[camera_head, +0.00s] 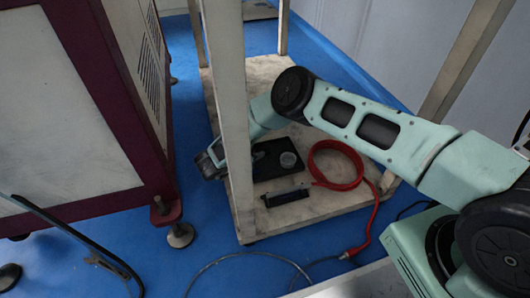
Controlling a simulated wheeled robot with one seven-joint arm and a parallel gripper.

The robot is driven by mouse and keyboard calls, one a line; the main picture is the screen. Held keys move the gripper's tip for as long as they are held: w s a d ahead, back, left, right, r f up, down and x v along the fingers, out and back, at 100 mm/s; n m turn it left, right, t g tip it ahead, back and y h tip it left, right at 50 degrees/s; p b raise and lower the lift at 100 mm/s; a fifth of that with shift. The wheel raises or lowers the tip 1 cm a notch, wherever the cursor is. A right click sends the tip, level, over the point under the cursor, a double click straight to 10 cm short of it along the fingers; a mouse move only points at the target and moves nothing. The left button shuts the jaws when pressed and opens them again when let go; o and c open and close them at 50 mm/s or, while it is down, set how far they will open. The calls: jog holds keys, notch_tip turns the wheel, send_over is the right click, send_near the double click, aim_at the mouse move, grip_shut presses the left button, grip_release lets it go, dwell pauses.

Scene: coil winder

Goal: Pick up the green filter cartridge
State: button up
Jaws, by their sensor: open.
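I cannot make out a green filter cartridge in the head view; the pale green parts there are my own arm. My gripper (211,161) is low at the left side of the stand's bottom shelf (320,203), partly hidden behind the front post. Its fingers are small and dark, and I see nothing held in them. It is left of a black tray (271,173) that lies on the shelf. A round greyish piece (288,160) sits on the tray; my arm passes above and behind it.
A red hose (319,177) lies coiled on the shelf, right of the tray. A black strip (284,198) lies in front. The stand's post (232,110) rises beside my gripper. A maroon-framed machine (88,95) stands left; blue floor (190,120) lies between.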

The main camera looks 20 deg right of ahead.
aim_at(266, 147)
jog(key=shift+x, duration=0.85)
jog(key=b+x, duration=0.4)
jog(key=shift+d+f, duration=0.15)
jog(key=shift+w+d+b, duration=0.25)
jog(key=shift+d+b, duration=0.1)
jog(key=shift+b, duration=0.15)
jog(key=c, duration=0.7)
jog(key=shift+c, duration=0.3)
